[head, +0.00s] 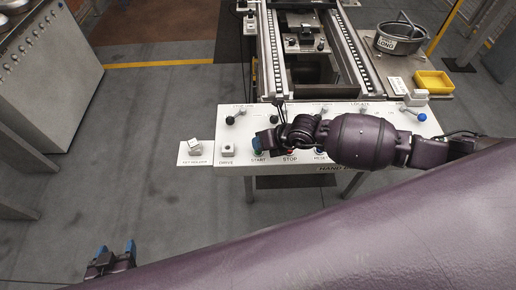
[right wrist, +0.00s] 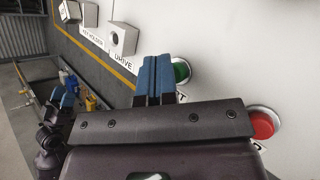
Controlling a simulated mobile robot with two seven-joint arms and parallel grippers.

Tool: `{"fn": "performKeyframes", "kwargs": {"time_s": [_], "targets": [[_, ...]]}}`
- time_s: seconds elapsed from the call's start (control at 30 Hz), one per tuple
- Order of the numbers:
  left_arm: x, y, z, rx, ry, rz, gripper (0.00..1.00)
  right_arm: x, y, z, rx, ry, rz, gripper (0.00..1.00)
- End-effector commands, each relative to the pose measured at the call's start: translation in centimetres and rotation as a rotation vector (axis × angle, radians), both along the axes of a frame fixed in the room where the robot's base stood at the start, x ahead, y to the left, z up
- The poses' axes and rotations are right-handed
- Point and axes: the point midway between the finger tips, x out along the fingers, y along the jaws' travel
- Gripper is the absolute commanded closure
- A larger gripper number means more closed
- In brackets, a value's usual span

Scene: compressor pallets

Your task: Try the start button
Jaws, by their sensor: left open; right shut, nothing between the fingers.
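The green start button (right wrist: 181,71) shows in the right wrist view just right of my shut right gripper's blue fingertips (right wrist: 154,78), which overlap its left edge. I cannot tell whether they touch it. In the head view my right gripper (head: 264,142) is over the panel at the START label (head: 258,160) and hides most of the button. The red stop button (right wrist: 263,123) is to the right of the fingers in the wrist view. My left gripper (head: 116,250) is open and empty at the lower left, above the floor, away from the panel.

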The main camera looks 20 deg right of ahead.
Motion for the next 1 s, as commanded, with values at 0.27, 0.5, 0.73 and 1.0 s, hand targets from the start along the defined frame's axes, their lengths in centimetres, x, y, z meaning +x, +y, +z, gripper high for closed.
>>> {"fn": "performKeyframes", "kwargs": {"time_s": [0.27, 0.5, 0.73, 1.0], "targets": [[-0.02, 0.00, -0.18, 0.000, 0.001, 0.000, 0.39, -0.02, -0.01, -0.34, -0.001, 0.001, -0.001, 1.00], [0.00, 0.00, -0.29, 0.000, 0.001, 0.000, 0.39, -0.03, -0.02, -0.60, -0.001, 0.001, -0.001, 1.00], [0.10, -0.03, -0.22, -0.001, -0.001, -0.001, 0.39, -0.05, -0.02, -0.58, -0.001, 0.002, 0.000, 1.00], [0.30, -0.05, 0.58, -0.001, -0.006, -0.001, 0.39, -0.05, 0.00, 0.14, -0.001, 0.001, 0.000, 1.00]]}}
